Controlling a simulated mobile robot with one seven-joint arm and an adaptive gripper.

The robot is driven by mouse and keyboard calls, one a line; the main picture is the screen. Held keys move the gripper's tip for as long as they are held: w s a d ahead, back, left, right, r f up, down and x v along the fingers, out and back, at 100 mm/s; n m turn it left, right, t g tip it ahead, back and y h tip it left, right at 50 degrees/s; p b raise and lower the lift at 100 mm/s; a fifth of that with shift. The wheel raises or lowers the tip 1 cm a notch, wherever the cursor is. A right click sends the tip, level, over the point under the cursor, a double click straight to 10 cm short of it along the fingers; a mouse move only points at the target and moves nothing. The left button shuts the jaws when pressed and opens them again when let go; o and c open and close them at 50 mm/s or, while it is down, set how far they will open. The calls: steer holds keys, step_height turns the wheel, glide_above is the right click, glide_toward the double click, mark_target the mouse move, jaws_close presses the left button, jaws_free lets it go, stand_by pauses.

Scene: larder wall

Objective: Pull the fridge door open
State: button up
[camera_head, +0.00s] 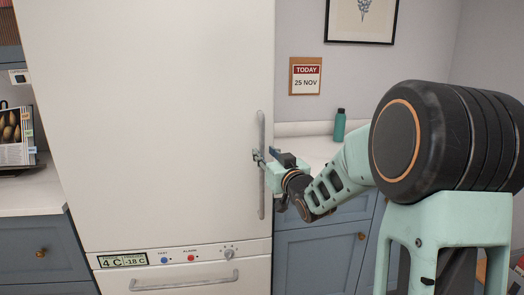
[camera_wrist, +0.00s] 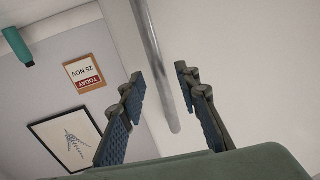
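The white fridge door (camera_head: 150,120) is tall and looks shut. Its long grey bar handle (camera_head: 262,205) stands upright near the door's right edge. My gripper (camera_head: 264,155) is at the middle of this handle, coming from the right. In the wrist view my gripper (camera_wrist: 160,78) is open, with one blue-padded finger on each side of the handle (camera_wrist: 152,45). The bar runs between the fingertips with a gap to each, so it is not clasped. The fridge door also fills the right of the wrist view (camera_wrist: 250,60).
A lower drawer (camera_head: 190,284) with its own handle and a control panel (camera_head: 180,257) sit below the door. A teal bottle (camera_head: 340,125) stands on the right-hand counter (camera_head: 308,146). A calendar (camera_head: 305,76) and framed picture (camera_head: 361,18) hang behind. Blue cabinets (camera_head: 318,262) flank the fridge.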

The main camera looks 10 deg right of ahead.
mark_target(263, 151)
steer(key=shift+w+a, duration=0.2)
steer(key=shift+w, duration=0.65)
steer(key=shift+w+a, duration=0.15)
steer(key=shift+w, duration=0.7)
steer(key=shift+c, duration=0.5)
jaws_close()
